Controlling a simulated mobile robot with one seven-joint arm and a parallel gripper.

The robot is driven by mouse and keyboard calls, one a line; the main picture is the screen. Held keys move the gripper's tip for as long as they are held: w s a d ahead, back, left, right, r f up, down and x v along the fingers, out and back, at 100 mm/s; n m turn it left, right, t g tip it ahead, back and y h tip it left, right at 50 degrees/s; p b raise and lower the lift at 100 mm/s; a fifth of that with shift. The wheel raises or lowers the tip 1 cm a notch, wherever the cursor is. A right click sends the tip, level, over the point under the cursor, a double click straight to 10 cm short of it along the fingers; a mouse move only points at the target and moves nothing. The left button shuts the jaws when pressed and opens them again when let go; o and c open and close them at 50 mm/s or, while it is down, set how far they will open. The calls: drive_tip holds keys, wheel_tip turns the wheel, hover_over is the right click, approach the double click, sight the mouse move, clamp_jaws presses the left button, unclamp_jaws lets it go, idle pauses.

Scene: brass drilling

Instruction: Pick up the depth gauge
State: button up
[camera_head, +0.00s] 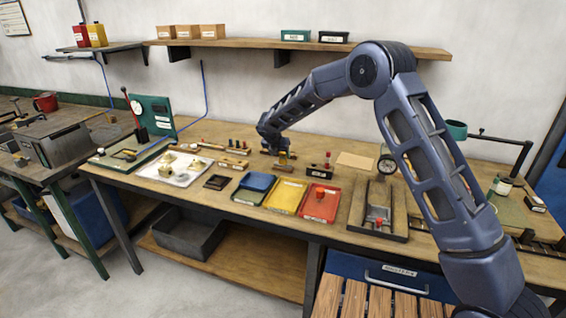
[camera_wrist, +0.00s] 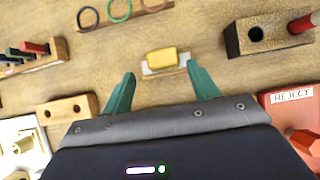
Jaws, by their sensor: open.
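A small yellow block on a pale metal bar (camera_wrist: 164,60) lies on the wooden bench, seen in the wrist view. It looks like the depth gauge, though no label shows. My gripper (camera_wrist: 160,74) is open, with its teal fingers apart on either side of the view below the block. The block appears just beyond the fingertips, roughly centred between them, and nothing is held. In the head view my gripper (camera_head: 282,153) hangs low over the back middle of the bench and largely hides this spot.
In the wrist view, a dark block with a hole and red peg (camera_wrist: 268,35) stands right, a red REJECT tray (camera_wrist: 290,105) lower right, a wooden holed block (camera_wrist: 68,110) left, and a ring rack (camera_wrist: 122,12) beyond.

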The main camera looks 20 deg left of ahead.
sight(282, 154)
drive_tip(key=x, duration=0.4)
drive_tip(key=shift+w+d, duration=0.3)
drive_tip(key=shift+w, duration=0.05)
drive_tip(key=c, duration=1.3)
